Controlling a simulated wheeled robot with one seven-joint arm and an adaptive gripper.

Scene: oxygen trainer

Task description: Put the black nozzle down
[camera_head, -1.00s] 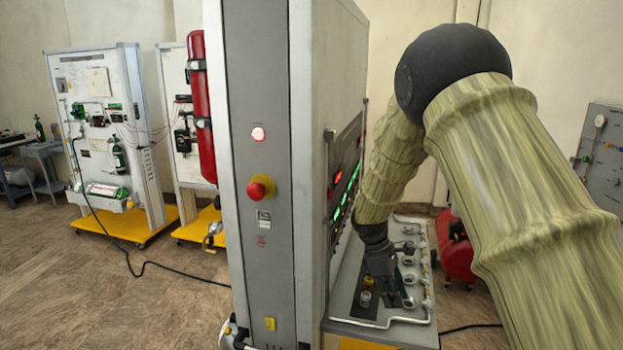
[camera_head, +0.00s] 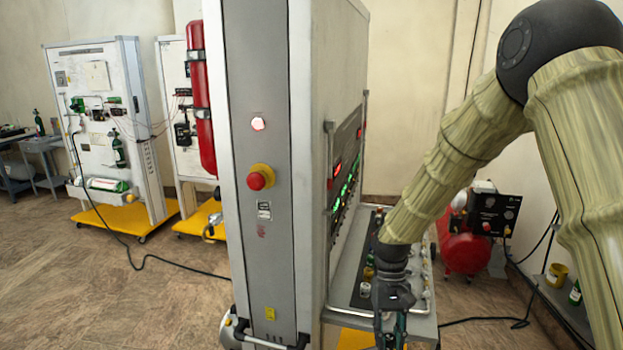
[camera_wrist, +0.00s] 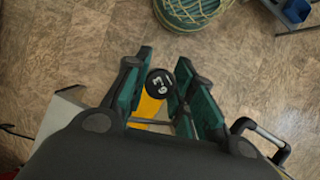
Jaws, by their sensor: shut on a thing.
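My gripper (camera_head: 390,332) is at the near end of the trainer's shelf, pointing down, its fingertips cut off by the lower picture edge. In the wrist view my gripper (camera_wrist: 160,88) has its teal fingers on both sides of the black nozzle (camera_wrist: 160,83), a round black piece with pale markings on its end. The nozzle is held between the fingers, with floor and a yellow base beneath. The nozzle cannot be made out in the head view. The shelf (camera_head: 345,290) carries several small fittings, partly hidden by my arm.
The tall grey trainer cabinet (camera_head: 265,110) stands left of my arm, with a red stop button (camera_head: 256,181). A rail runs along the shelf edge. A red compressor (camera_head: 465,250) stands behind right.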

